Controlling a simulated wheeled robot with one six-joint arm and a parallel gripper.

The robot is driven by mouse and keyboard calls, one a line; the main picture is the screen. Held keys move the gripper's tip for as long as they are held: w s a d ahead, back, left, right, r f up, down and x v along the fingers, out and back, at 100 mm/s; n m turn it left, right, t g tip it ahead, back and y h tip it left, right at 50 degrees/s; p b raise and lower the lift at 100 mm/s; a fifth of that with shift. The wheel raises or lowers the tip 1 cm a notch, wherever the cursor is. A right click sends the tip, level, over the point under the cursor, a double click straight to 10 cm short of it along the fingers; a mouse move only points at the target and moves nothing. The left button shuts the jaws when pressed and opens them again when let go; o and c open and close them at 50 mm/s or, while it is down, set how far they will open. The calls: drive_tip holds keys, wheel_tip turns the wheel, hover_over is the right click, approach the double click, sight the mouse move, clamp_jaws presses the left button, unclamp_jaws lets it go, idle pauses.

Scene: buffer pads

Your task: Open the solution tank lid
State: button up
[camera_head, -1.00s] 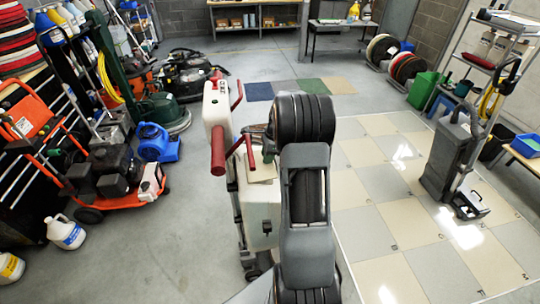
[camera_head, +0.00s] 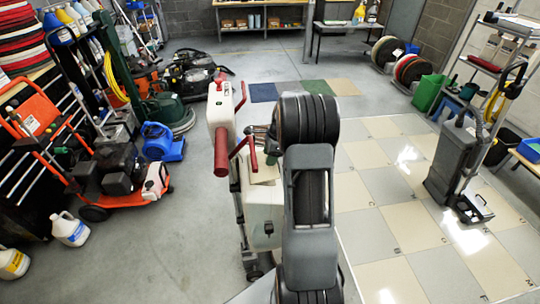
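The white floor machine (camera_head: 222,108) with red handles (camera_head: 221,152) stands just left of my arm. Its off-white tank (camera_head: 264,205) is low in front, partly hidden by my arm. A flat beige panel (camera_head: 264,168) on top of the tank appears to be the lid and looks down, though my arm hides its right part. My gripper (camera_head: 262,136) shows only as a small grey-green part left of my arm, above the panel and beside the red handle. I cannot tell whether it touches anything. Its fingers are too hidden to tell open or shut.
An orange machine (camera_head: 120,190) and a blue blower (camera_head: 160,142) stand at the left, with a white jug (camera_head: 69,229). Coloured floor pads (camera_head: 300,88) lie ahead. A grey upright machine (camera_head: 455,155) stands on the tiled floor at right. Grey floor between is clear.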

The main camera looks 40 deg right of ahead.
drive_tip(key=v, duration=1.3)
drive_tip(key=shift+r+b, duration=0.35)
drive_tip(key=shift+b, duration=0.1)
drive_tip(key=shift+d, duration=0.15)
